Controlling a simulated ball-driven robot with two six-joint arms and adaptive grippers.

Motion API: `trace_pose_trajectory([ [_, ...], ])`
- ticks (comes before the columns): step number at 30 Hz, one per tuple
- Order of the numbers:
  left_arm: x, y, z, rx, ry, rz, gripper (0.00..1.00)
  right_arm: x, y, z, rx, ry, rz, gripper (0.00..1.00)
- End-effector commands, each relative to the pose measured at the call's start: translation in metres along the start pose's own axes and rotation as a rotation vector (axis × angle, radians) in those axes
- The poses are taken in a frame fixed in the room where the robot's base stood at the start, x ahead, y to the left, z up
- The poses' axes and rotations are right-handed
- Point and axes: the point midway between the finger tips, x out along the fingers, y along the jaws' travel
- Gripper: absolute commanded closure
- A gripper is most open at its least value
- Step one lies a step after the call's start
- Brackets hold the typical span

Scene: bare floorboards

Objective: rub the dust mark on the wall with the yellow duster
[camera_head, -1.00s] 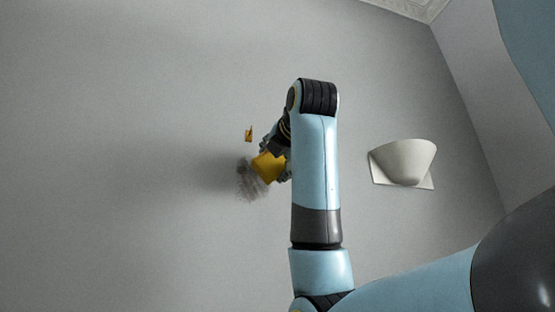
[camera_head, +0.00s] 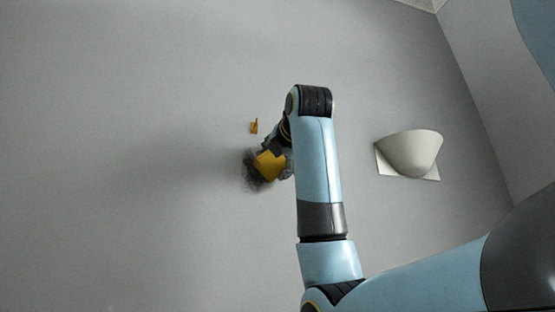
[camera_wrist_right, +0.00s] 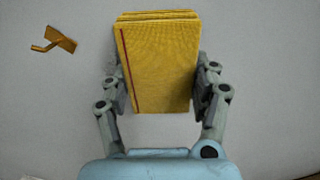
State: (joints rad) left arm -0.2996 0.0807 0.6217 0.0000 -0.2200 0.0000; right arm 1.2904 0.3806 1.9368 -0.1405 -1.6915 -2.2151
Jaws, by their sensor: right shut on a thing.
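The yellow duster (camera_head: 270,166) is a folded cloth block, held in my right gripper (camera_head: 281,161) in front of the grey wall. In the right wrist view the duster (camera_wrist_right: 160,65) sits upright between both fingers of the right gripper (camera_wrist_right: 162,88), which are shut on its sides. A dark, smudgy dust mark (camera_head: 252,184) shows on the wall at the duster's left and lower edge; the duster hides part of it. I cannot tell whether the duster touches the wall. In the wrist view I cannot make out the mark. My left gripper is not in view.
A small brass hook (camera_head: 254,126) is on the wall just above the duster; it also shows at the upper left in the right wrist view (camera_wrist_right: 58,40). A white half-bowl wall fitting (camera_head: 410,155) is right of my arm. The wall to the left is bare.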

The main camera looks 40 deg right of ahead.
Motion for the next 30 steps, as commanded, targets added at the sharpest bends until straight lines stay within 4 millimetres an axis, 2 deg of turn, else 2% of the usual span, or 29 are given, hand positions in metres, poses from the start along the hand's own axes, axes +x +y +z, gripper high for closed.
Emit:
trace_pose_trajectory([
  [30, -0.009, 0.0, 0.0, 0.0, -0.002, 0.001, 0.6, 0.019, 0.0, 0.0, 0.0, 0.0, -0.001, 0.64],
])
